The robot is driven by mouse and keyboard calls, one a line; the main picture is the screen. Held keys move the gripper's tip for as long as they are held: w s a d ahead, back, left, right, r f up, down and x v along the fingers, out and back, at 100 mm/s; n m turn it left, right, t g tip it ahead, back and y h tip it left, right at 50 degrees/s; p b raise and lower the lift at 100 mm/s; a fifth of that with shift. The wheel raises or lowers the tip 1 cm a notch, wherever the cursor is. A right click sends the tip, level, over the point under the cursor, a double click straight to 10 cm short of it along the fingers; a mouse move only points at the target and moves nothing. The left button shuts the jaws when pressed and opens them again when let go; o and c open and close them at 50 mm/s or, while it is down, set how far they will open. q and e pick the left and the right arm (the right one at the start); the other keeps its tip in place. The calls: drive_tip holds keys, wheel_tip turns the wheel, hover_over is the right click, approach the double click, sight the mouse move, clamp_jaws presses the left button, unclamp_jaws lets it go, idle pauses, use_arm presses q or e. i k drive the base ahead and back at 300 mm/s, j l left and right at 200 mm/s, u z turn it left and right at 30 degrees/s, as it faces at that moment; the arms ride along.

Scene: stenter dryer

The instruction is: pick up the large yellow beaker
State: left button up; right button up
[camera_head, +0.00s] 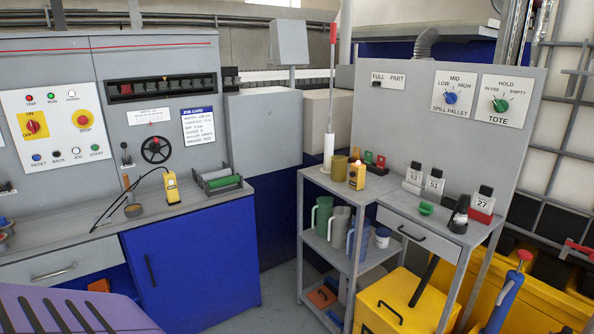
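A yellow beaker (340,168) stands upright on the top of a grey trolley (318,177), near its back. A yellow hand-held instrument (357,176) stands just in front of it to the right and may overlap its lower edge. No other yellow beaker shows, so I cannot compare its size. Neither of my grippers is in view.
Green (322,215), grey (340,226) and blue (358,238) jugs stand on the trolley's middle shelf. A white post with a red top (329,140) rises behind. A grey drawer table (425,222) adjoins at right. Grey floor (270,308) shows in front.

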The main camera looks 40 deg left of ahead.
sight(339, 165)
drive_tip(key=u, duration=1.1)
drive_tip(key=i+j, duration=0.25)
drive_tip(key=i, duration=0.2)
drive_tip(key=i+j+z, duration=0.15)
drive_tip(key=i, duration=0.3)
drive_tip(key=j, duration=0.1)
